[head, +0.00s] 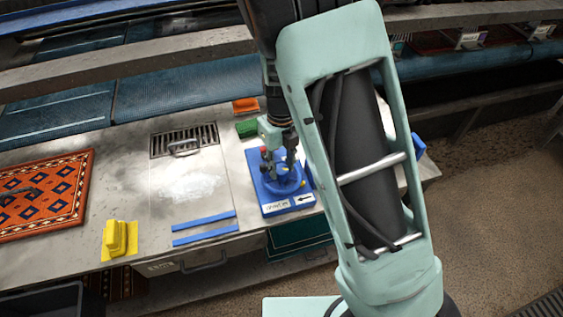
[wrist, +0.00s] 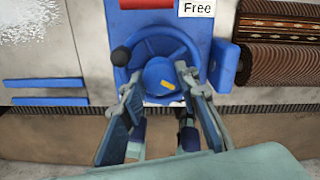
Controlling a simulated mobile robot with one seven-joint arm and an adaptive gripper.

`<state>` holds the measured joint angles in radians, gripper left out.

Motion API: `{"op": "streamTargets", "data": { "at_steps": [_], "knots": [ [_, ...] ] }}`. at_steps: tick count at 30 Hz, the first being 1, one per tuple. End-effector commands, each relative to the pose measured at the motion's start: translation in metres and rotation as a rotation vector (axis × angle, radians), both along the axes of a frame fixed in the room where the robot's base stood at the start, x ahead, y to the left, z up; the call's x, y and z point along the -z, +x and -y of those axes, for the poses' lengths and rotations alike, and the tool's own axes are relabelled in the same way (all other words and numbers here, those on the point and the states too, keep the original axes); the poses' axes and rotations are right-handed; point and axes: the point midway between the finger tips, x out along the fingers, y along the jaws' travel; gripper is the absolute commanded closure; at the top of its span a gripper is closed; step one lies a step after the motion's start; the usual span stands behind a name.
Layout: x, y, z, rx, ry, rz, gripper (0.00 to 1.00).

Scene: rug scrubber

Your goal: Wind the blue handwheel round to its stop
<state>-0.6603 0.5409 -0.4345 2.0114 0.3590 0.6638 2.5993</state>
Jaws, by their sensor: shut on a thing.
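The blue handwheel (wrist: 176,45) lies flat on a blue base, seen from above in the wrist view, with a black knob (wrist: 121,56) at the left of its rim. A short yellow mark (wrist: 167,86) shows near its hub. My gripper (wrist: 157,82) has its two fingers on either side of the hub area and is shut on the handwheel; the exact contact is hard to see. In the head view, my gripper (head: 283,172) points down over the handwheel (head: 289,187), partly hiding it. The base (head: 265,196) carries a white label and an arrow plate.
A white "Free" label (wrist: 197,8) is beyond the wheel. A yellow block (head: 118,238), blue strips (head: 203,217), a drain grate (head: 170,145) and a patterned rug (head: 45,195) lie to the left. Green (head: 247,128) and orange (head: 245,105) pieces stand behind. The counter's front edge is close.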

Motion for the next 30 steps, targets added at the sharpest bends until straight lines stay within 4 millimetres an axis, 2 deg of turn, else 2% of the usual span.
{"op": "streamTargets", "data": {
  "at_steps": [13, 14, 18, 26, 30],
  "knots": [
    [-0.0011, 0.002, -0.0006, 0.013, 0.002, 0.006, 0.95],
    [-0.0011, 0.002, -0.0006, 0.012, 0.002, 0.006, 0.69],
    [-0.0008, 0.0015, -0.0003, 0.012, 0.001, 0.004, 0.53],
    [-0.0006, 0.0007, -0.0002, 0.01, 0.001, 0.002, 0.53],
    [-0.0097, 0.001, -0.0011, 0.009, 0.002, 0.003, 0.53]
  ]
}}
